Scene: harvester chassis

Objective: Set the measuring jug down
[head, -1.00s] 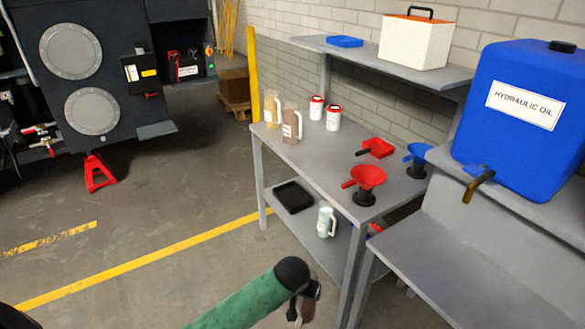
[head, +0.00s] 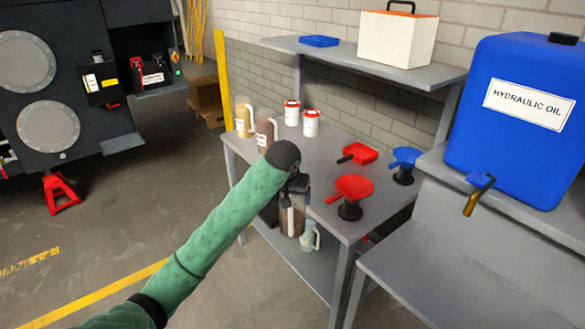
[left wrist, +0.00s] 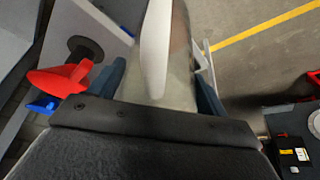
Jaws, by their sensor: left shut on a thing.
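My left gripper (head: 297,188) is at the front edge of the grey table (head: 330,215), shut on a measuring jug (head: 292,217). The jug is clear with dark brown contents low in it and looks roughly upright. In the left wrist view the jug (left wrist: 182,70) and its white handle (left wrist: 156,45) lie between the fingers of the gripper (left wrist: 160,88). The jug overlaps the table's front edge in the head view; I cannot tell whether it touches anything. My right gripper is not in view.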

